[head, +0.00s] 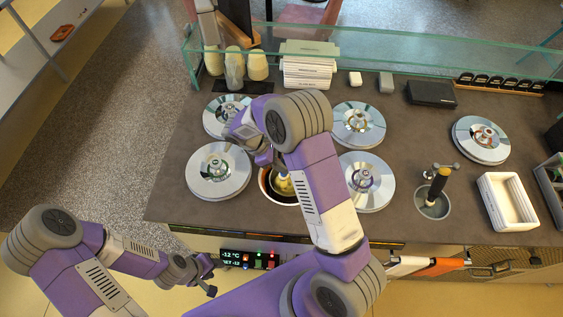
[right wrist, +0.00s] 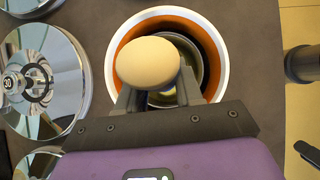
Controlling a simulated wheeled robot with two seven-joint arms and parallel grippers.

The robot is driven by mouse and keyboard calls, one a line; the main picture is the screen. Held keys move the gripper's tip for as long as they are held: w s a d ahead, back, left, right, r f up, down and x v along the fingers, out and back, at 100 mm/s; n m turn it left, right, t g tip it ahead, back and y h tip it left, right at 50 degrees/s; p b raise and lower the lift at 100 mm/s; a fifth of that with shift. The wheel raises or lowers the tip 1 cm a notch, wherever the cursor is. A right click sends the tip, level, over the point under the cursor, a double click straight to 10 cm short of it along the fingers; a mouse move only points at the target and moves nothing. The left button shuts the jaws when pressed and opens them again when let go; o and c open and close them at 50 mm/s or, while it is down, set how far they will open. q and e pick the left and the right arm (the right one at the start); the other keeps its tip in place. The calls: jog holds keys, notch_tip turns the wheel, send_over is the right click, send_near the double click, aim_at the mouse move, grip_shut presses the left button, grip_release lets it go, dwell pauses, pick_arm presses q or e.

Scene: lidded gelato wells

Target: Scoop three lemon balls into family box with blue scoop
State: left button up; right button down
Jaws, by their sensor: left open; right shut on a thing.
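My right gripper (right wrist: 158,88) is shut on a cream, rounded thing (right wrist: 148,62), possibly the end of a scoop handle; no blue shows on it. It is over an open round well (right wrist: 222,60) with a white rim and orange inner wall. In the head view my right arm hides much of this well (head: 264,186), and a yellowish thing (head: 284,184) shows in it. The well's contents are mostly hidden. An open white box (head: 487,190), perhaps the family box, stands at the counter's right. My left gripper (head: 209,277) is open and empty before the counter's front.
Several shiny lids (head: 218,170) cover the wells around the open one. A dark-and-yellow handle (head: 438,184) stands in a small round metal well left of the white box. A glass guard (head: 400,51) runs along the back, with cups (head: 234,70) and stacked cartons (head: 307,73) near it.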

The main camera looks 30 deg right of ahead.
jog(key=r, duration=0.1)
jog(key=d+r+p, duration=0.1)
jog(key=shift+s+d+r+y, duration=0.2)
jog(key=shift+s+r+y, duration=0.15)
jog(key=shift+s+y, duration=0.05)
notch_tip(320, 180, up, 8)
jog(key=s+d+t+y+p, duration=0.1)
jog(key=d+p, duration=0.1)
jog(key=p, duration=0.3)
jog(key=shift+s+d+r, duration=0.15)
jog(key=shift+d+r, duration=0.1)
jog(key=shift+y, duration=0.3)
